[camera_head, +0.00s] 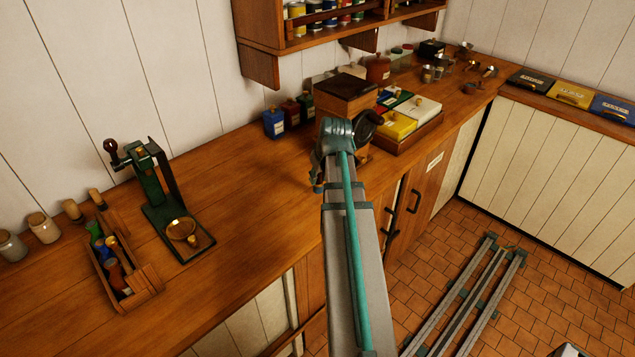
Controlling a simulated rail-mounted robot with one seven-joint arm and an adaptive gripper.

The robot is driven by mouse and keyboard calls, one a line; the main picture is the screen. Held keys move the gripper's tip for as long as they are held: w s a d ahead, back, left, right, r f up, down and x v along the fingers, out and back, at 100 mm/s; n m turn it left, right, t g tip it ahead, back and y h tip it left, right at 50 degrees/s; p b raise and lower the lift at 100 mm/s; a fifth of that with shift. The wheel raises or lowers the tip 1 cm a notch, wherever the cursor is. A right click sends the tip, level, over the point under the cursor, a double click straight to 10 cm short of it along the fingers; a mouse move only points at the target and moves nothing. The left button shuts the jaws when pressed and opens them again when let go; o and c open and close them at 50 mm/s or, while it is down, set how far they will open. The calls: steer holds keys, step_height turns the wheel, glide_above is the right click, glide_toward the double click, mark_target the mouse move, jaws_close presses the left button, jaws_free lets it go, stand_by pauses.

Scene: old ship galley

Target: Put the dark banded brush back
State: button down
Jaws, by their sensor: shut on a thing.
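My gripper (318,178) is at the far end of my arm, low over the counter, in front of a wooden box with a dark top. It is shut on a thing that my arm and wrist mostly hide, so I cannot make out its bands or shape. I cannot pick out the dark banded brush for certain.
A green stand with a brass pan (182,230) stands right of the caddy. The wooden box (343,98), blue and dark tins (274,123) and a tray with coloured boxes (412,140) are near my gripper. A shelf (262,35) hangs above. The counter between stand and gripper is clear.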

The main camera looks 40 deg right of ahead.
mark_target(318, 184)
steer(key=shift+w+f, duration=0.45)
steer(key=shift+f, duration=0.05)
steer(key=shift+f+p, duration=0.4)
steer(key=shift+f, duration=1.1)
steer(key=shift+s, duration=0.1)
steer(key=shift+f, duration=0.15)
steer(key=c, duration=1)
jaws_free()
steer(key=shift+o, duration=0.2)
steer(key=shift+r, duration=0.25)
steer(key=d+b+v, duration=0.1)
steer(key=b+v, duration=0.1)
steer(key=v, duration=0.9)
steer(key=shift+s+a+r, duration=0.2)
steer(key=shift+a+r, duration=0.15)
steer(key=shift+a, duration=0.15)
